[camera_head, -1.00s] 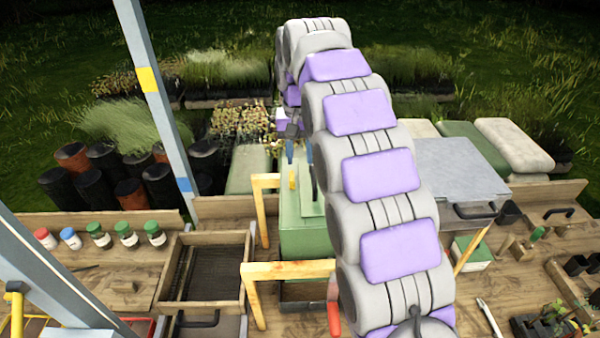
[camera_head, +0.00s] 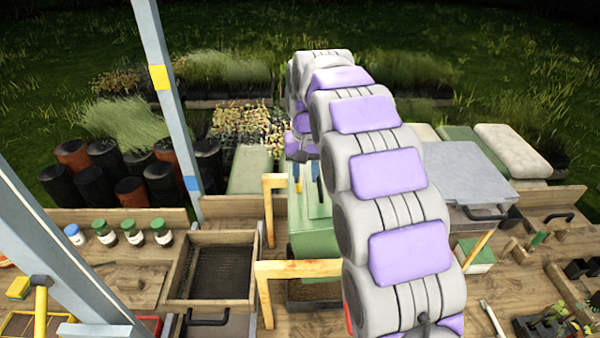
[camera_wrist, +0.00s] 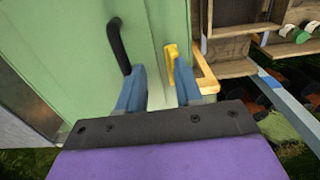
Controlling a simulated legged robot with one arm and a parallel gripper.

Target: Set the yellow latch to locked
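The yellow latch (camera_wrist: 171,54) sits on the face of a pale green box (camera_wrist: 70,40), seen in the wrist view. My gripper (camera_wrist: 150,75) is open, with its two blue fingers apart. The right finger is close to the lower end of the latch; whether they touch I cannot tell. The left finger is by a black handle (camera_wrist: 118,42) on the same green face. In the head view the green box (camera_head: 312,240) stands on the bench, partly hidden by my arm, and the latch is not clearly visible there.
Yellow wooden frames (camera_head: 298,268) stand beside and in front of the green box. A wooden tray with a dark mesh (camera_head: 215,272) and several lidded jars (camera_head: 132,232) lie to the left. A grey-lidded box (camera_head: 445,170) is at the right.

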